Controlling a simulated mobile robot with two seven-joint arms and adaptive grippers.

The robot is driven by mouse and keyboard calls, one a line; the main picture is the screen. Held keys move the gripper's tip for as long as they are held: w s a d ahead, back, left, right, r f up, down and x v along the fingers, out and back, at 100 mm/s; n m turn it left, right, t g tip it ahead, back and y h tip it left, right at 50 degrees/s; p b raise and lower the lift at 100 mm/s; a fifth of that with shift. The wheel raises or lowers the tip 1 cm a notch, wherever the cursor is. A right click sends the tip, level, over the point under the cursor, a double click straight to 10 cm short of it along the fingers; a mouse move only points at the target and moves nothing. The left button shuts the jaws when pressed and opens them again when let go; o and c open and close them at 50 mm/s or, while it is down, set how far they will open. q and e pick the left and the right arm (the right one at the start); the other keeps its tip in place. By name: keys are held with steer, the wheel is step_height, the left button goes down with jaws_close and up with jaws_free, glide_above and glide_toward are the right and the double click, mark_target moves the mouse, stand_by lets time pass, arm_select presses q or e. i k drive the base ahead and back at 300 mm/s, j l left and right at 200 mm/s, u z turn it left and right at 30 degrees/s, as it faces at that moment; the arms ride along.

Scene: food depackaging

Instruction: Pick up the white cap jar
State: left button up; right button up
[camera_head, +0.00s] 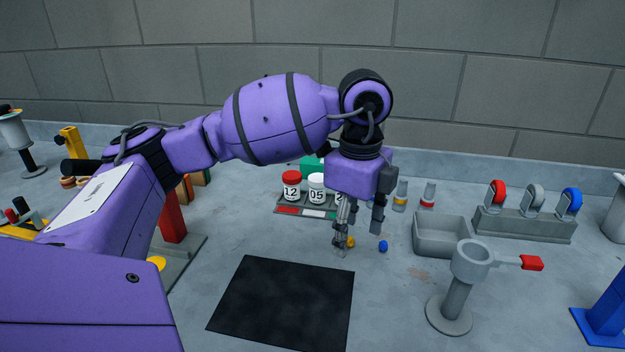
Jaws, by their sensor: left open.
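The white cap jar (316,187), labelled 05, stands upright on a rack (286,210) with coloured patches. A red cap jar (291,186), labelled 12, stands just left of it. Another white-labelled jar to the right is mostly hidden behind my left gripper. My left gripper (360,238) points down, open and empty, to the right of and in front of the white cap jar, not touching it as far as I can see. My right gripper is not in view.
A black mat (284,302) lies in front. A grey bin (441,236) and a grey stand with a red handle (531,263) are to the right. Small yellow and blue (383,246) pieces lie near my gripper. Two small bottles (428,195) stand behind the bin.

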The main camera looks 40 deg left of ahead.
mark_target(318, 197)
steer(key=i+j, duration=0.25)
steer(key=j, duration=0.15)
steer(key=i+j, duration=0.2)
steer(key=j, duration=0.2)
steer(key=i+j, duration=0.25)
steer(key=j, duration=0.1)
